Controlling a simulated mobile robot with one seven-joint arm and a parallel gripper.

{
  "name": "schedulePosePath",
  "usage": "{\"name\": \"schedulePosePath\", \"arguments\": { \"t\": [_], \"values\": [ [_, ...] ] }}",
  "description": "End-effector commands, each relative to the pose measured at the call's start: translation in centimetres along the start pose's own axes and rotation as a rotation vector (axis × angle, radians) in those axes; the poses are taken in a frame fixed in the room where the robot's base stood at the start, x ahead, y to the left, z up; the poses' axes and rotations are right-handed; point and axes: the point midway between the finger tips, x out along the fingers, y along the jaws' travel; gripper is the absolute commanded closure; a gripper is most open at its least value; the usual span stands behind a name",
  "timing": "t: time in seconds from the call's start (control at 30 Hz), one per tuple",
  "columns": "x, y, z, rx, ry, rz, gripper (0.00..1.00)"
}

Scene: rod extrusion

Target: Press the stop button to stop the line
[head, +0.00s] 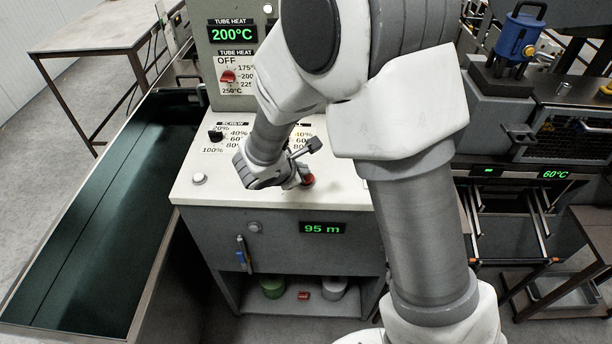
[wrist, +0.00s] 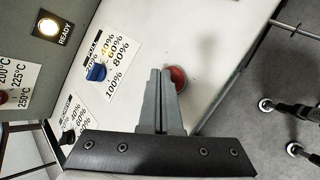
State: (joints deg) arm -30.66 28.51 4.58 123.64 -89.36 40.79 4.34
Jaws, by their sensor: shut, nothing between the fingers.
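The red button (head: 308,180) sits on the white sloped top of the control console (head: 230,190), near its front edge. In the wrist view the red button (wrist: 179,76) shows just right of my fingertips and is partly covered by them. My gripper (head: 300,184) is over the console at this button, mostly hidden by my wrist in the head view. In the wrist view my gripper (wrist: 163,72) has its two grey fingers together with nothing between them. I cannot tell whether the tips touch the button.
A black knob (head: 216,135), a red knob (head: 228,77) and a white button (head: 199,178) are on the console. A blue knob (wrist: 96,72) and a lit READY lamp (wrist: 47,27) show in the wrist view. Displays read 95 m (head: 322,228) and 200°C (head: 232,34). A dark trough (head: 90,220) stands left.

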Motion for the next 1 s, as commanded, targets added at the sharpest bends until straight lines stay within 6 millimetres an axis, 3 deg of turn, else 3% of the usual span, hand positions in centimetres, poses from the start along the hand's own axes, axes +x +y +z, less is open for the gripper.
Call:
{"name": "schedulePosePath", "arguments": {
  "t": [1.0],
  "values": [
    [0.68, -0.50, -0.51, 0.000, 0.000, 0.000, 1.00]
  ]
}}
